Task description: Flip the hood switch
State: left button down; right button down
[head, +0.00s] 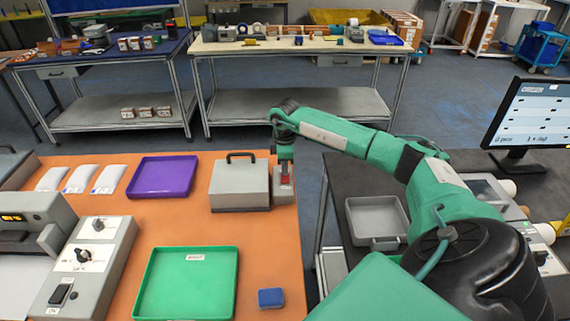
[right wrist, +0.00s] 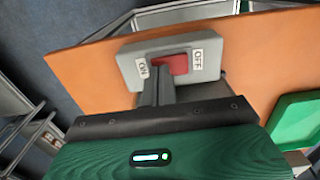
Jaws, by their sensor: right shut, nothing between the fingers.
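The hood switch (head: 284,196) is a small grey box at the right edge of the orange table, beside a grey box with a dark handle (head: 238,190). In the right wrist view its red rocker (right wrist: 177,63) sits between an ON label (right wrist: 143,69) and an OFF label (right wrist: 198,56). My right gripper (head: 285,168) points down over the switch, shut and empty. In the right wrist view its fingertips (right wrist: 155,73) are at the ON side of the rocker and hide part of it. I cannot tell whether they touch it. My left gripper is not in view.
The orange table also holds a purple tray (head: 162,177), a green tray (head: 188,285), a blue block (head: 271,298) and a grey panel with knobs (head: 85,265). A dark table with a grey bin (head: 376,221) and a monitor (head: 533,112) stands at the right.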

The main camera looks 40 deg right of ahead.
jog(key=shift+f, duration=0.2)
jog(key=shift+r, duration=0.2)
jog(key=shift+r+p, duration=2.5)
jog(key=shift+r, duration=0.9)
